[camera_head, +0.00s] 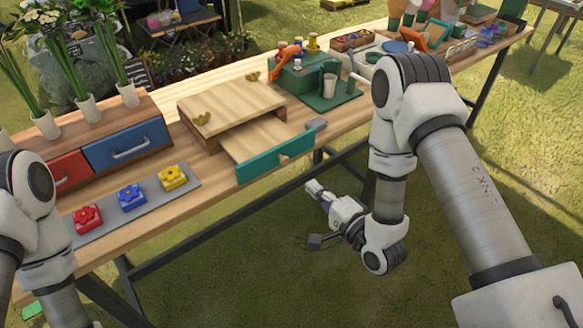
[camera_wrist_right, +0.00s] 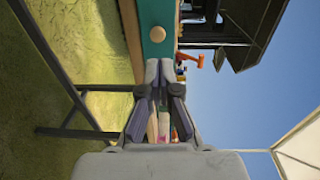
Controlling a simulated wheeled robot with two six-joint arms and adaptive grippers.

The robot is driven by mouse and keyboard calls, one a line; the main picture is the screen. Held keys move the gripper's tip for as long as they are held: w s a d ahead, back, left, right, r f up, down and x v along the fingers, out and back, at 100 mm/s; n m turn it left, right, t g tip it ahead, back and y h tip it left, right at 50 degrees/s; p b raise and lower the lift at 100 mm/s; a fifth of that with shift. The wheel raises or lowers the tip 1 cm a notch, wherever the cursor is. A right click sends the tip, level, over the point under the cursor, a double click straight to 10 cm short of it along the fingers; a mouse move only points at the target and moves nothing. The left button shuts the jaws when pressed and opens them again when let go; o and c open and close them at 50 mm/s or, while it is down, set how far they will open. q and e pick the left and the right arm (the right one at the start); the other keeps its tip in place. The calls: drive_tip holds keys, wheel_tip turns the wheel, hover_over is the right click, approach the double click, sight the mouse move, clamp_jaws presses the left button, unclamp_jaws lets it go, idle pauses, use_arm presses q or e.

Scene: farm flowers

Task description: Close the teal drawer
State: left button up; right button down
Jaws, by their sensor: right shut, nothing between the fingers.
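The teal drawer (camera_head: 262,163) is pulled out of the light wooden cabinet (camera_head: 228,102) and juts past the table's front edge. Its round wooden knob (camera_head: 283,158) faces the front. In the right wrist view, the teal front (camera_wrist_right: 156,12) and its knob (camera_wrist_right: 157,34) lie just beyond the fingertips. My right gripper (camera_head: 314,188) is below and right of the drawer front in the head view, off the table. Its fingers (camera_wrist_right: 159,72) are shut and empty, apart from the knob. My left arm shows at the left edge, but its gripper is out of view.
A wooden chest with red (camera_head: 69,171) and blue (camera_head: 128,145) drawers stands left. A grey mat (camera_head: 103,203) holds red, blue and yellow flower blocks. A green toolbox (camera_head: 300,80) stands behind right. Open air surrounds the right gripper.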

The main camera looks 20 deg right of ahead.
sight(286, 162)
use_arm(q)
drive_tip(key=shift+w+r+p, duration=0.1)
drive_tip(key=shift+r+p, duration=0.55)
drive_tip(key=shift+r, duration=0.1)
use_arm(e)
drive_tip(key=x, duration=0.9)
drive_tip(key=shift+w+f, duration=0.2)
drive_tip(key=shift+w, duration=0.2)
